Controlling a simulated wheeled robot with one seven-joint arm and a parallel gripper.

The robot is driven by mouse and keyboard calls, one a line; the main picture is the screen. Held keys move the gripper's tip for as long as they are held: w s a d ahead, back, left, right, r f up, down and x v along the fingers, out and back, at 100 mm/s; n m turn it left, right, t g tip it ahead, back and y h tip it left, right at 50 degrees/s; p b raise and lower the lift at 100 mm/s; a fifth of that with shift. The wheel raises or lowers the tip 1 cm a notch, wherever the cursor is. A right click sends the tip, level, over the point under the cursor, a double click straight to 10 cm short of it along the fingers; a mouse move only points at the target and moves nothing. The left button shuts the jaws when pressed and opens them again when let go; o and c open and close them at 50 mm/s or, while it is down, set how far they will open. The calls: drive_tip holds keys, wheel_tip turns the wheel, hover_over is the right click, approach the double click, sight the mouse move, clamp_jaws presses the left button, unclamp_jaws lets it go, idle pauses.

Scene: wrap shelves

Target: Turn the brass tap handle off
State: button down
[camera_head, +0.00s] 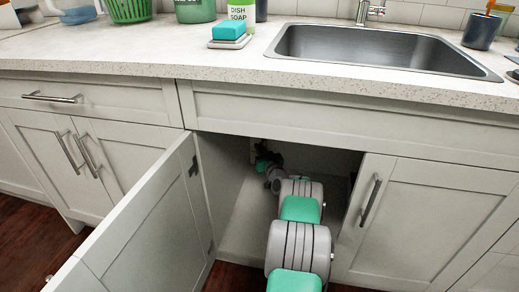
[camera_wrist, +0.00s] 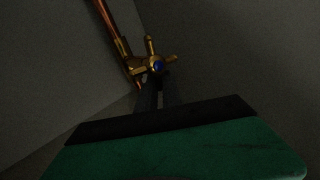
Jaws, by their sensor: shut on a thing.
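The brass tap handle (camera_wrist: 157,65) shows in the dim wrist view as a cross shape with a blue centre. It sits on a brass valve beside a copper pipe (camera_wrist: 108,20) that runs up to the left. My gripper (camera_wrist: 158,88) is just below the blue centre, with its narrow dark fingers close together on the handle's lower part. The fingertips' exact contact is too dark to see. In the head view my arm reaches into the open cabinet under the sink, and my gripper (camera_head: 266,160) is at the back left; the handle is hard to make out there.
The open cabinet door (camera_head: 150,230) stands out to the left of my arm. A closed door (camera_head: 420,225) is on the right. The cabinet's side wall (camera_head: 222,180) is close on the left. The counter (camera_head: 150,55) with the steel sink (camera_head: 380,55) lies above.

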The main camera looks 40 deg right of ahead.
drive_tip(key=m+h, duration=0.1)
drive_tip(key=m, duration=0.1)
drive_tip(key=m+t+h, duration=0.1)
drive_tip(key=m, duration=0.1)
drive_tip(key=s+m+t, duration=0.1)
drive_tip(key=m, duration=0.1)
drive_tip(key=shift+d+f+h, duration=0.35)
drive_tip(key=shift+f+h, duration=0.05)
drive_tip(key=m+h, duration=0.1)
drive_tip(key=m, duration=0.1)
drive_tip(key=m+h, duration=0.2)
drive_tip(key=m, duration=0.1)
drive_tip(key=f+m+h, duration=0.1)
drive_tip(key=m+h, duration=0.1)
drive_tip(key=m, duration=0.1)
drive_tip(key=shift+s+d, duration=0.3)
drive_tip(key=shift+s, duration=0.1)
drive_tip(key=c, duration=1.5)
unclamp_jaws()
drive_tip(key=shift+s, duration=0.15)
drive_tip(key=p+v, duration=0.3)
drive_tip(key=v, duration=0.4)
drive_tip(key=shift+s+a+f, duration=0.15)
drive_tip(key=shift+s+f, duration=0.05)
drive_tip(key=shift+f, duration=0.1)
drive_tip(key=shift+c, duration=0.4)
